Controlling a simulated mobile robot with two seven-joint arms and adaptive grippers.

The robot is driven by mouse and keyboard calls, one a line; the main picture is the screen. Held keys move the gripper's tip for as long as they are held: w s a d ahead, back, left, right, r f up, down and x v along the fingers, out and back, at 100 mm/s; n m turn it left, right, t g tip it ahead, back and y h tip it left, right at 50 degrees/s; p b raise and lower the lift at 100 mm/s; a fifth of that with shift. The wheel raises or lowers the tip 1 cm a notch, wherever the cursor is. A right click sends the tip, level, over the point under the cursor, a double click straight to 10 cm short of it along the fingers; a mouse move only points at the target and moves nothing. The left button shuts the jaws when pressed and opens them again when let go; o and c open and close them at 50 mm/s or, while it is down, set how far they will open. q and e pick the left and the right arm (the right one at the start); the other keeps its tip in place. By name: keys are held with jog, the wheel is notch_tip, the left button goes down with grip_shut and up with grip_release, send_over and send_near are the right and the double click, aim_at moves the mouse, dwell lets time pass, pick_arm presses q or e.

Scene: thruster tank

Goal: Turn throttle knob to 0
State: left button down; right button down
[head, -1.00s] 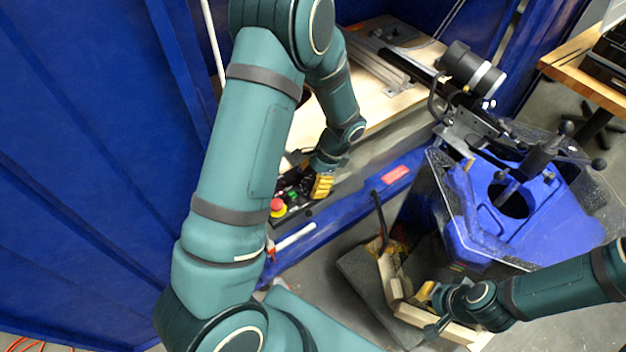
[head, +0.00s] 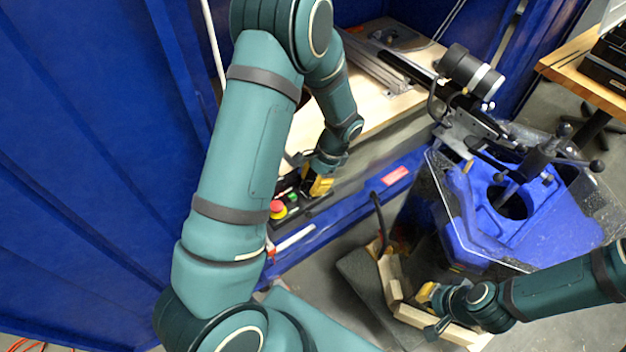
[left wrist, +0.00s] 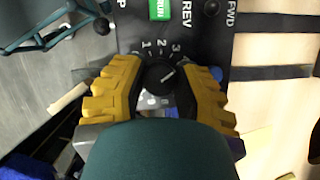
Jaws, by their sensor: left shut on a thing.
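The throttle knob (left wrist: 160,75) is black and round, with a light pointer line and the numbers 1, 2 and 3 above it in the left wrist view. The pointer aims up and right, toward the side beyond the 3. The ribbed yellow fingers of my left gripper (left wrist: 158,90) are shut on the knob, one on each side; the right finger covers part of the scale. In the head view, my left gripper (head: 319,186) is at the control panel (head: 290,200), and the knob is hidden there. My right gripper (head: 430,305) is at the lower right, far from the panel.
A red stop button (head: 277,209) and a green switch (left wrist: 160,10) are on the panel near my left gripper. A wooden worktop (head: 385,100) lies behind it. A blue machine (head: 480,225) stands at right. Bent beige pieces (head: 391,275) are near my right gripper.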

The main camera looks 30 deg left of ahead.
pick_arm(q)
jog(key=n+h+p, duration=0.1)
jog(key=n, duration=0.3)
jog(key=shift+s+g, duration=0.1)
jog(key=shift+g, duration=0.3)
jog(key=n+h+p, duration=0.1)
jog(key=n, duration=0.2)
jog(key=n+h+p, duration=0.1)
jog(key=n, duration=0.1)
jog(key=shift+n+h, duration=0.3)
jog(key=shift+n, duration=0.1)
jog(key=n+h, duration=0.1)
jog(key=n, duration=0.1)
jog(key=n+t+p, duration=0.1)
jog(key=n, duration=0.2)
jog(key=shift+s+h, duration=0.1)
jog(key=shift+h, duration=0.3)
jog(key=shift+f+n+t+h+p, duration=0.1)
jog(key=shift+n+t+h+p, duration=0.25)
jog(key=shift+n, duration=1)
jog(key=shift+n+t+h+p, duration=0.1)
jog(key=shift+n+t+h, duration=0.25)
jog(key=shift+n, duration=1)
jog(key=c, duration=0.6)
grip_release()
jog(key=shift+c, duration=0.2)
jog(key=shift+v, duration=3.75)
jog(key=shift+d, duration=0.2)
